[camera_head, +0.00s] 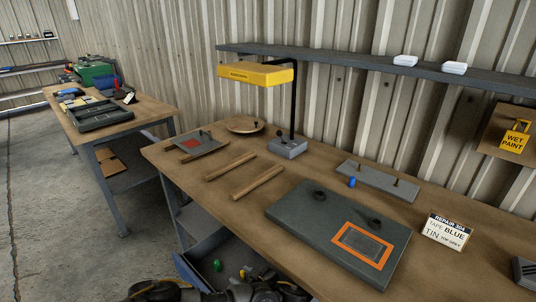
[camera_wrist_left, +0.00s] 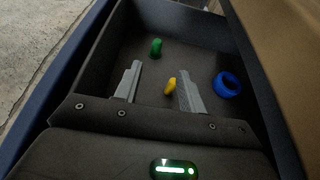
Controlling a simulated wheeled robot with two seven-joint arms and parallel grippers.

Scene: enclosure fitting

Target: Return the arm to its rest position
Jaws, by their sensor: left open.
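My left gripper (camera_wrist_left: 160,88) is open and empty in the left wrist view. Its two grey fingers stand apart over the inside of an open drawer (camera_wrist_left: 192,35). A yellow piece (camera_wrist_left: 170,87) lies in the drawer and shows between the fingers. A green piece (camera_wrist_left: 156,47) lies farther back, and a blue ring (camera_wrist_left: 227,85) lies to the right; both are apart from the fingers. In the head view, dark arm parts of mine fill the bottom edge by the drawer (camera_head: 186,268), and the fingertips are hard to make out. My right gripper is not seen.
The drawer hangs under the workbench (camera_head: 225,212). On the bench stand a dark enclosure plate (camera_head: 300,216) with an orange frame (camera_head: 345,256), a yellow lamp (camera_head: 255,74), wooden strips (camera_head: 258,183) and a repair card (camera_head: 446,232). A second table (camera_head: 143,108) stands left; floor between is clear.

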